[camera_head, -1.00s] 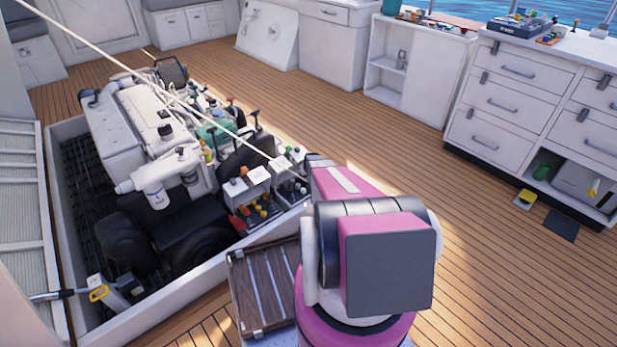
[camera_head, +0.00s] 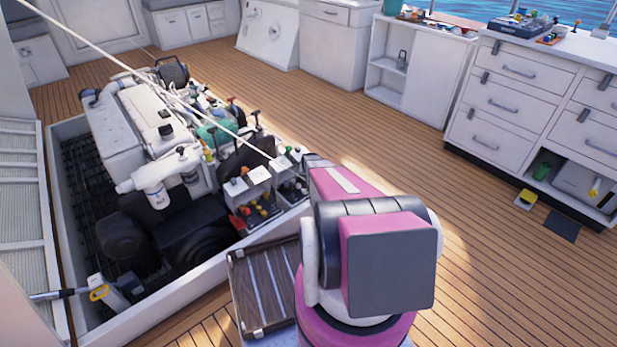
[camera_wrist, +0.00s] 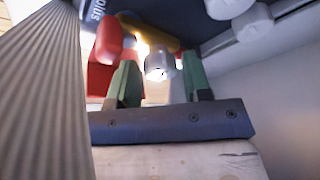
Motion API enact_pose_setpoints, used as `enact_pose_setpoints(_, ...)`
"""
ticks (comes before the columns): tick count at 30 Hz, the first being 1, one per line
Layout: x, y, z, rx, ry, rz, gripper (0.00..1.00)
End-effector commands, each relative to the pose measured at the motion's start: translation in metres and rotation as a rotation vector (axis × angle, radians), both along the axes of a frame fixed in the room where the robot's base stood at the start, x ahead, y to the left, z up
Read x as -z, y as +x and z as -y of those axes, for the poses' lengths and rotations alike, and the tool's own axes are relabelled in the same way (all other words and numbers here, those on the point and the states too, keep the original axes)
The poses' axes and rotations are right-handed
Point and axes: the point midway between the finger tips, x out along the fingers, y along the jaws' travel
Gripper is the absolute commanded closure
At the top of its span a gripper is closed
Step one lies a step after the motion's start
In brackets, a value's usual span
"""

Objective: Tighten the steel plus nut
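In the wrist view, my gripper (camera_wrist: 160,85) has two green fingers standing apart, with a bright silvery rounded piece (camera_wrist: 158,66), which looks like the steel plus nut, between and just beyond them. I see gaps beside it, and contact is not clear. A red part (camera_wrist: 106,42) stands close to the left finger, on a dark surface (camera_wrist: 98,10) with lettering that seems to read "plus" upside down. In the head view my pink arm reaches to the engine hatch's right corner, and it hides my gripper and the nut.
In the wrist view a ribbed grey surface (camera_wrist: 45,100) rises close on the left, and pale round knobs (camera_wrist: 252,22) sit at upper right. In the head view the engine (camera_head: 140,125) fills the hatch, with small boxes (camera_head: 250,190) near my arm.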

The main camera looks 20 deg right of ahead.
Motion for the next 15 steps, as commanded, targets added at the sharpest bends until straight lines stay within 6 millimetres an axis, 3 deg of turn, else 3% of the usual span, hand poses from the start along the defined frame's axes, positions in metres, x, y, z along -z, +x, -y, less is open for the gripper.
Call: enact_pose_setpoints(15,-0.0087,-0.0038,-0.0013,-0.001,-0.001,0.001,0.42)
